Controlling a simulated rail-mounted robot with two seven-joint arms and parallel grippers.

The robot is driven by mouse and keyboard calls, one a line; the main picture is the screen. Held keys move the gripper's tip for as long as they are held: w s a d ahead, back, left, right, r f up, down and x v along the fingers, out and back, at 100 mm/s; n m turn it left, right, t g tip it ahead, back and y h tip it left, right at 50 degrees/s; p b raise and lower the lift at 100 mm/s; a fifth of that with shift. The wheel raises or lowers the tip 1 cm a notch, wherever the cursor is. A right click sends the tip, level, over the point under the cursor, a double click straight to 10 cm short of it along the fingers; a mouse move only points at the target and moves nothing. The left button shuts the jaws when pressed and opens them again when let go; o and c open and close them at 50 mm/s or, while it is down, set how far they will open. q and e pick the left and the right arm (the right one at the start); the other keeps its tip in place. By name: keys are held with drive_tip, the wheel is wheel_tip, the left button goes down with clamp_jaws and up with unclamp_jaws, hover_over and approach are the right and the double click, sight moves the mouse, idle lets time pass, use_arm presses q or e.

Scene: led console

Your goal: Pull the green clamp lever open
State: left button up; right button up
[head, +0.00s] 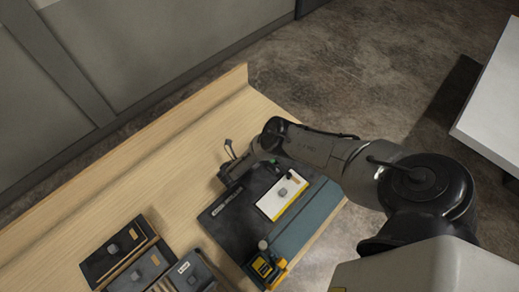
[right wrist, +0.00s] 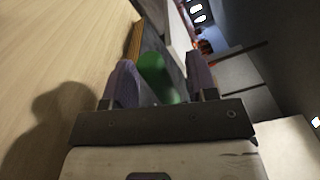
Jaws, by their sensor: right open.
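The green clamp lever (right wrist: 160,78) shows in the right wrist view as a rounded, blurred green shape between my right gripper's two fingers. Gaps are visible on both sides of it, and I cannot tell whether a finger touches it. My right gripper (right wrist: 161,66) is open around it. My left gripper is in neither view.
On the console sit a white and yellow plate (head: 273,206) with a grey knob, a teal panel (head: 312,218) and a yellow and black block (head: 263,266). Several dark boxes (head: 112,252) stand at lower left. The wooden table (head: 150,185) is bare at left.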

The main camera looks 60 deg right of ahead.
drive_tip(key=c, duration=0.5)
clamp_jaws()
drive_tip(key=shift+d, duration=0.1)
